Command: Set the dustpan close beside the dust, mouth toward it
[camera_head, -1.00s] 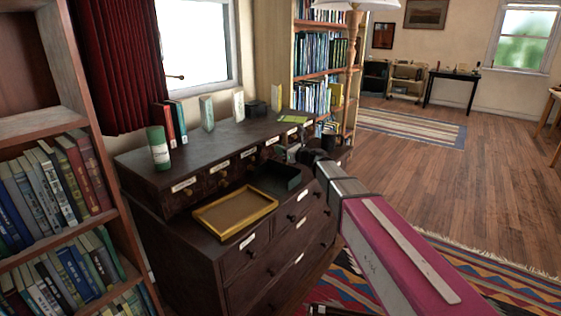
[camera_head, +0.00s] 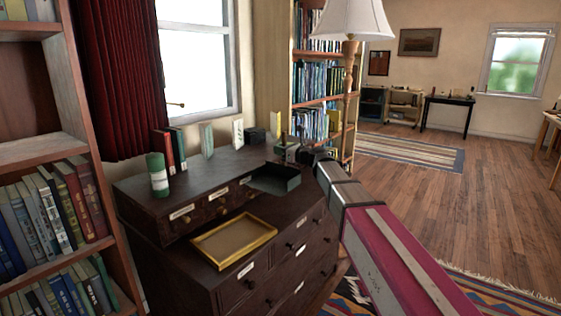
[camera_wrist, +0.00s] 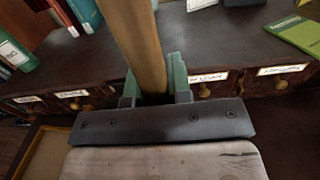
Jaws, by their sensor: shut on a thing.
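My gripper (camera_head: 292,153) is over the dark chest of drawers and is shut. In the wrist view its green fingers (camera_wrist: 154,82) close around a round wooden handle (camera_wrist: 137,35) that runs up out of the picture. The dustpan (camera_head: 273,181), a dark open pan with a greenish rim, hangs just below and left of the gripper in the head view. It appears raised and slightly tilted. I cannot make out any dust in either view, so the pan's mouth cannot be related to it.
A yellow-framed tray (camera_head: 234,242) lies on the chest's front ledge. A green cylinder (camera_head: 158,174) and several books stand on the raised back shelf with small labelled drawers. A lamp (camera_head: 350,20) stands behind my arm. A bookcase (camera_head: 85,130) closes off the left.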

